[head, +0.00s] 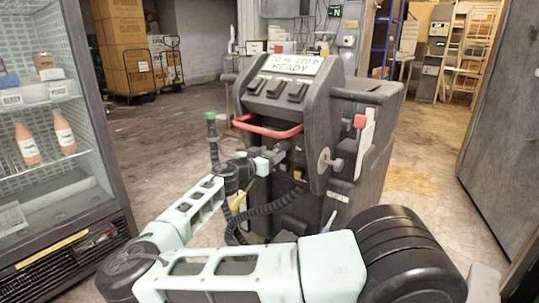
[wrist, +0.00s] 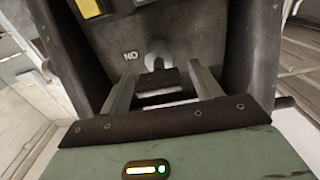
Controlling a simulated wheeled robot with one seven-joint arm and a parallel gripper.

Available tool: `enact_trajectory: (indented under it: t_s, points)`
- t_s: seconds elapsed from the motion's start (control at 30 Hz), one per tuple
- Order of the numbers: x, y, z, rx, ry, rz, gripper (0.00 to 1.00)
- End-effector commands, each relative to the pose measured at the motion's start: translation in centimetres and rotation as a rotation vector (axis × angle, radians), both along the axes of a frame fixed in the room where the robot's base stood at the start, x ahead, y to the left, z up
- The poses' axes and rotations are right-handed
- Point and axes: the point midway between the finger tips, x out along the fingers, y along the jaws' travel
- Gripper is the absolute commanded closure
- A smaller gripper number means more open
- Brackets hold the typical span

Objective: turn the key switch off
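The key switch (wrist: 157,56) shows in the wrist view as a round grey metal piece on the dark machine face, beside the white letters "NO". A dark part, perhaps the key, sticks out below it between my fingers. My gripper (wrist: 164,84) is open, with one finger on each side of this part and a gap to both. In the head view my gripper (head: 283,150) is at the front of the dark machine (head: 372,125), below its red bar. The key switch cannot be made out there.
The machine has a red bar (head: 268,131), black rocker switches (head: 275,89), a "READY" sign (head: 292,64) and a side knob (head: 329,162). A glass-door cooler (head: 45,120) with bottles stands at left. A grey door (head: 510,130) is at right. Boxes stand behind at left.

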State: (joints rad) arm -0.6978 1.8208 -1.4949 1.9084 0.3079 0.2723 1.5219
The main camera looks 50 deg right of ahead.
Motion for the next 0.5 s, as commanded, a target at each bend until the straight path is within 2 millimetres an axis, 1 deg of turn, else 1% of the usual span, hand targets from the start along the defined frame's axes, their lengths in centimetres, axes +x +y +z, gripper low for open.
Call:
enact_trajectory:
  t_s: [0.03, 0.07, 0.1, 0.13, 0.17, 0.5]
  points:
    - [0.00, 0.01, 0.00, 0.000, 0.000, 0.000, 0.47]
    - [0.00, 0.02, 0.00, 0.000, 0.000, 0.000, 0.56]
    - [0.00, 0.02, -0.01, 0.000, 0.000, 0.000, 0.67]
    - [0.00, 0.02, -0.01, 0.000, 0.000, 0.000, 0.75]
    - [0.01, 0.02, -0.01, 0.000, 0.000, 0.000, 0.81]
    - [0.03, 0.04, -0.03, -0.003, 0.032, 0.000, 0.81]
